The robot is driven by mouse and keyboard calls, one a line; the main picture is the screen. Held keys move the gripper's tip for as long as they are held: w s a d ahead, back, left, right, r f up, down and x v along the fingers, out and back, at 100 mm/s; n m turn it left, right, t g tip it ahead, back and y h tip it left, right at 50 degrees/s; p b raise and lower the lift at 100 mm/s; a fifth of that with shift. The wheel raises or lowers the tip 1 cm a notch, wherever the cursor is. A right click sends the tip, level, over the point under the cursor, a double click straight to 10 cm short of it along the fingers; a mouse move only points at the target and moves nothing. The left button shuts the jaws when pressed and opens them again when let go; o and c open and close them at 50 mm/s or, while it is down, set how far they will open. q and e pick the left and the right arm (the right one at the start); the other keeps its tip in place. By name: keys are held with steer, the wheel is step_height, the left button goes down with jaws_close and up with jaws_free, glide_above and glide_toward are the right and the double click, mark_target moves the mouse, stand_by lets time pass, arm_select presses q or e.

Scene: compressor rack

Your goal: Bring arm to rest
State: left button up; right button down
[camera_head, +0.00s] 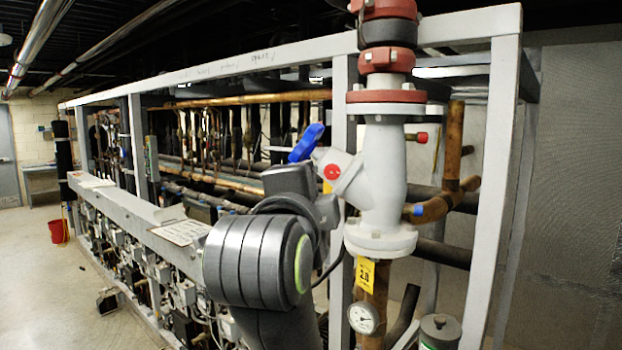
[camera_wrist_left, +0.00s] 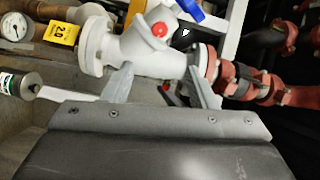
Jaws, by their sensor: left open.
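My left arm (camera_head: 262,262) rises from the bottom middle of the head view, its wrist in front of the grey-white valve (camera_head: 385,180). The fingers of my left gripper are not clear there. In the left wrist view my left gripper (camera_wrist_left: 162,74) is open. Its two fingers point at the valve body (camera_wrist_left: 150,50), with no object held between them. I cannot tell whether a fingertip touches the valve. The valve's blue handle (camera_head: 306,143) is just above my wrist and also shows in the wrist view (camera_wrist_left: 189,9). My right gripper is not in view.
Red flanged couplings (camera_head: 386,60) sit above the valve. Below it are a yellow tag (camera_head: 365,271), a round gauge (camera_head: 363,317) and a grey-topped cylinder (camera_head: 440,328). The white rack frame (camera_head: 495,190) stands right of the valve. Open floor (camera_head: 40,290) lies far left, with a red bucket (camera_head: 58,231).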

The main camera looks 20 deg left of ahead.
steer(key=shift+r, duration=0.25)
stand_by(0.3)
